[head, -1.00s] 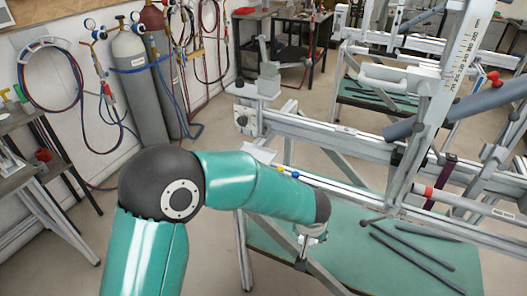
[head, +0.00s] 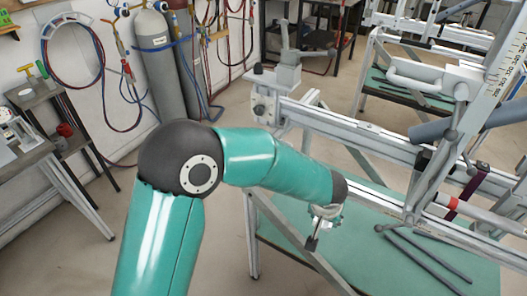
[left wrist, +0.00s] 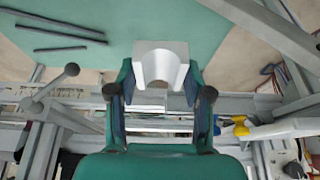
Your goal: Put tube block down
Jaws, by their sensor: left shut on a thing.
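The tube block (left wrist: 160,48), a pale silver block with a rounded notch, is between the fingers of my left gripper (left wrist: 162,85) in the left wrist view. The fingers are shut on its two sides. In the head view my left gripper (head: 320,230) hangs at the end of the teal arm, in front of the frame jig's rail (head: 370,150) and over the near green bench top (head: 350,255). The block cannot be made out clearly there. My right gripper is not in view.
Dark rods (head: 430,258) lie on the green bench top and also show in the left wrist view (left wrist: 60,35). The jig's upright (head: 440,180) and grey tube (head: 432,131) stand to the right. Gas cylinders (head: 155,60) stand against the wall.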

